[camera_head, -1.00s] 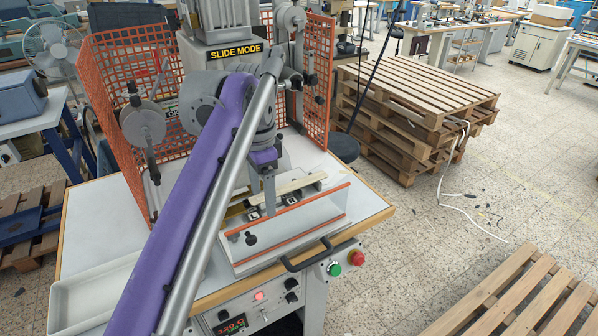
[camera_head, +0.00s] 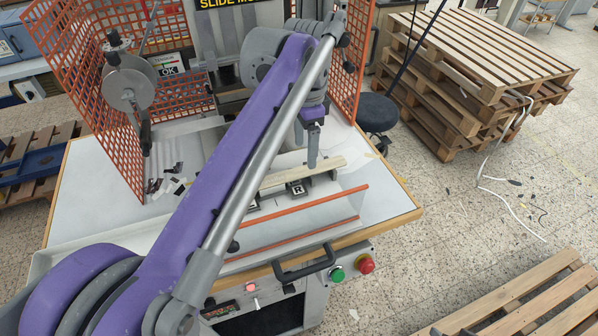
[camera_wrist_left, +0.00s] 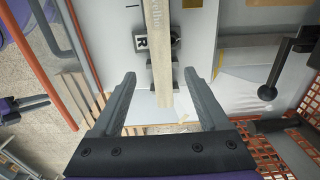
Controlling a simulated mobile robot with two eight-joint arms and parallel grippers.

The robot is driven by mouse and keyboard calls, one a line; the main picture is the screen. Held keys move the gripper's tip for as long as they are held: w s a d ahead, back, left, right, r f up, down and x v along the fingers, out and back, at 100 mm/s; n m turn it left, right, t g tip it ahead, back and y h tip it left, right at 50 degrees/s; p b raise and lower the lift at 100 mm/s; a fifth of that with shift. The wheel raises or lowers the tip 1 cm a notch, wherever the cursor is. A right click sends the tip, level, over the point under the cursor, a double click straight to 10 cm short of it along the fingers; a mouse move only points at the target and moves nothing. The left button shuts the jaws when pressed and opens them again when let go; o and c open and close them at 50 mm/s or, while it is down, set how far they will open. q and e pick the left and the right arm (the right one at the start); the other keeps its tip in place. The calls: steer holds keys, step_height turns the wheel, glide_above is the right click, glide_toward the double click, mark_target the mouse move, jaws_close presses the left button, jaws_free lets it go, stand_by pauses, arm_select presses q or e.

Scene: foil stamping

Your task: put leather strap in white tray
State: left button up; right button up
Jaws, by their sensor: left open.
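The leather strap (camera_head: 325,170) is a pale beige strip lying in the press fixture, over dark clamps marked with letters. It also shows lengthwise in the left wrist view (camera_wrist_left: 158,45). My left gripper (camera_head: 313,163) is open, above the strap near its right end. In the left wrist view its two fingers (camera_wrist_left: 160,78) stand on either side of the strap's near end, apart from it. The white tray (camera_head: 50,258) is at the lower left of the table, mostly hidden by my left arm. A small purple and dark part at the left of the wrist view looks like my right gripper (camera_wrist_left: 28,103).
An orange mesh guard (camera_head: 80,75) stands around the press. A clear shield with orange edges (camera_head: 300,208) stands in front of the fixture. A black handle (camera_head: 305,264) and green and red buttons (camera_head: 366,264) are on the front. Pallets (camera_head: 470,75) are stacked at right.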

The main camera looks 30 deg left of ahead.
mark_target(305, 171)
arm_select(q)
steer(key=shift+w+f, duration=0.1)
steer(key=shift+f, duration=2.65)
jaws_close()
